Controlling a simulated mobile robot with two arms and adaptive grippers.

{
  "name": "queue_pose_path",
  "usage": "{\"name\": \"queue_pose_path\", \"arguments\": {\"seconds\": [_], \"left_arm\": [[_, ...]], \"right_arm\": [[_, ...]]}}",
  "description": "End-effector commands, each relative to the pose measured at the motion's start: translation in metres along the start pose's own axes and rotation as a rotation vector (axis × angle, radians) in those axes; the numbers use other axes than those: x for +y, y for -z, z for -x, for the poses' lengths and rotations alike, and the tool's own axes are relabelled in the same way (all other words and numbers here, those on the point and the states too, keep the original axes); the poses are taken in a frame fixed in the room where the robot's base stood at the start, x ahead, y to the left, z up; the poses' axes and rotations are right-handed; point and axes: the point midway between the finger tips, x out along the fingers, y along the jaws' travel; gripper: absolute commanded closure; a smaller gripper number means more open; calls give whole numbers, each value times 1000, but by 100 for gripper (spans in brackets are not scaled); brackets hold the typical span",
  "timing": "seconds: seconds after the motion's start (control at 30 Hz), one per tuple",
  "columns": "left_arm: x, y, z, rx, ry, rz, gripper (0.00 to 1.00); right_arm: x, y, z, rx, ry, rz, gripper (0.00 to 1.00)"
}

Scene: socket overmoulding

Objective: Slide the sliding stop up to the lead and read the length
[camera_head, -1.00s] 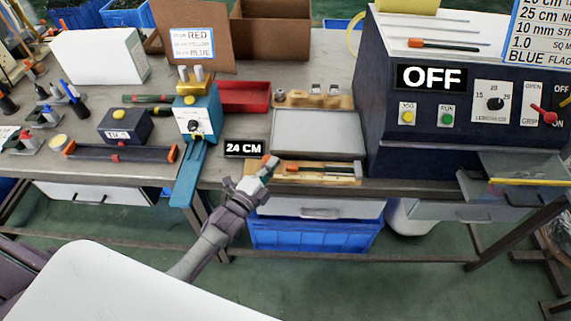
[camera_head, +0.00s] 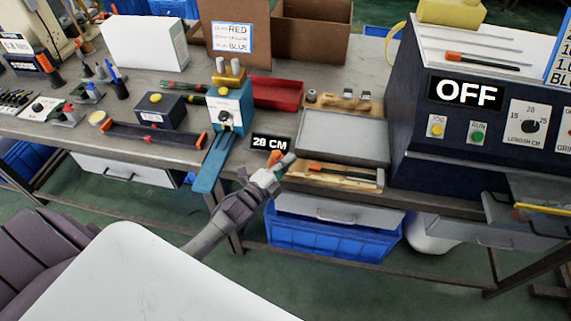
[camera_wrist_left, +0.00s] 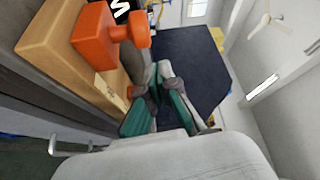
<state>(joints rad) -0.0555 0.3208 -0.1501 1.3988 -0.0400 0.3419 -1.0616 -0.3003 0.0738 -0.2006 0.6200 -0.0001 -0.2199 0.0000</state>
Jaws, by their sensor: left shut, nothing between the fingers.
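The orange sliding stop (camera_head: 275,157) is at the left end of the wooden measuring board (camera_head: 345,185). In the left wrist view the stop (camera_wrist_left: 100,38) stands large on the pale wood (camera_wrist_left: 60,42). A dark lead with an orange end (camera_head: 340,172) lies on the board, with a gap between it and the stop. The length display (camera_head: 270,143) behind the stop reads 28 CM. My left gripper (camera_head: 282,164) is shut and empty, right beside the stop; its green and grey fingers (camera_wrist_left: 158,82) show in the wrist view. I cannot tell whether it touches the stop. My right gripper is out of view.
A grey tray (camera_head: 345,137) lies behind the board. A blue press (camera_head: 228,108) stands to the left and a dark machine reading OFF (camera_head: 468,93) to the right. A red bin (camera_head: 277,93) is behind. Blue crates (camera_head: 325,237) sit below the bench.

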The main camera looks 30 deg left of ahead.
Motion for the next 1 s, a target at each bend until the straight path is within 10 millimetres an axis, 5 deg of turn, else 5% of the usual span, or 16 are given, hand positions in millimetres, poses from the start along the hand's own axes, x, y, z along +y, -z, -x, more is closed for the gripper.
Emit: {"name": "queue_pose_path", "arguments": {"seconds": [0.3, 0.5, 0.87, 1.0], "left_arm": [[2, 2, 51, 3, -2, 1, 100], [1, 3, 83, 4, 0, 1, 100], [0, 3, 98, 4, 0, 3, 100], [30, -4, 104, -35, -66, 71, 100]], "right_arm": [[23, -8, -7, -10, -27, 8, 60], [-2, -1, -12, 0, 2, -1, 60], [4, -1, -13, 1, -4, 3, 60], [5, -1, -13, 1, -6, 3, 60]]}}
